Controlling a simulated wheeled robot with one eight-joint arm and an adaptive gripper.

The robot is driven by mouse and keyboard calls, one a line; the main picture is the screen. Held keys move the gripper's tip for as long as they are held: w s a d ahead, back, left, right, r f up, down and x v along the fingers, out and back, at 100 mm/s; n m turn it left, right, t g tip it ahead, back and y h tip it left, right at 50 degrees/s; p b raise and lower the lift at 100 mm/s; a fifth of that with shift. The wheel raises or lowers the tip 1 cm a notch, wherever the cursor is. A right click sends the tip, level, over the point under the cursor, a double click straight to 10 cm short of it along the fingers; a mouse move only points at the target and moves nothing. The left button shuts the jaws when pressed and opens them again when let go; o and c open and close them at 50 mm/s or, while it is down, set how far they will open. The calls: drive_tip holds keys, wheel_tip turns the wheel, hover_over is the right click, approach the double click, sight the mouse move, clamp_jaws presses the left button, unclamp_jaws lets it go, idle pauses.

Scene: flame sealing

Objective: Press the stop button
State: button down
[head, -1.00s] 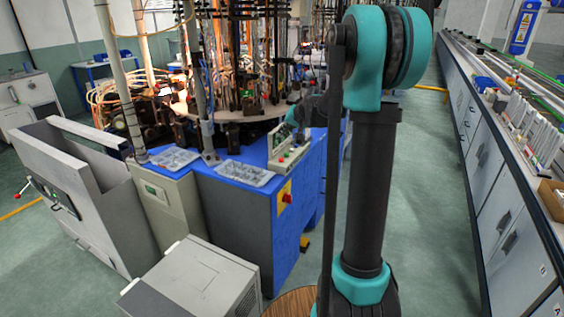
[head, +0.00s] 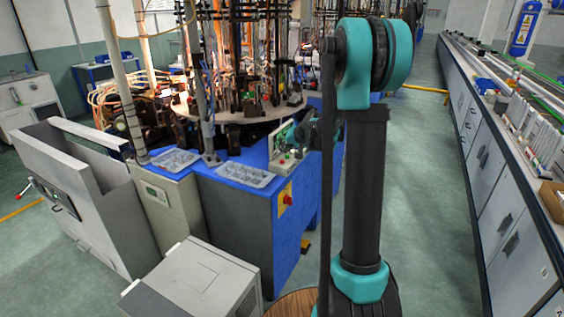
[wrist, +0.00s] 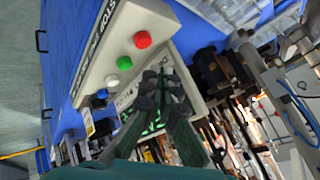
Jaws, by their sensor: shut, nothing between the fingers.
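The control box (head: 287,164) stands on the blue machine's corner. In the wrist view, the pale box (wrist: 98,62) carries a row of buttons. The red button (wrist: 140,40) is at one end, near the printed word "STOP". The green button (wrist: 125,63), white button (wrist: 112,80) and a bluish one (wrist: 101,94) follow in line. My gripper (wrist: 161,80) is shut and empty. Its fingertips appear beside the button row, below and right of the red button in the picture; contact cannot be told. In the head view, my gripper is largely hidden behind my arm.
Another red button on a yellow plate (head: 287,198) is on the machine's side. Clear trays (head: 245,175) lie on the blue top. A grey cabinet (head: 195,285) stands in front. A long bench (head: 490,165) runs along the right, with open floor between.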

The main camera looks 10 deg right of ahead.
sight(283, 161)
drive_tip(key=shift+f, duration=0.85)
drive_tip(key=shift+f, duration=0.1)
idle(0.8)
drive_tip(key=shift+f, duration=0.3)
drive_tip(key=shift+f, duration=0.5)
idle(0.8)
drive_tip(key=shift+r, duration=0.95)
drive_tip(key=shift+r, duration=2.5)
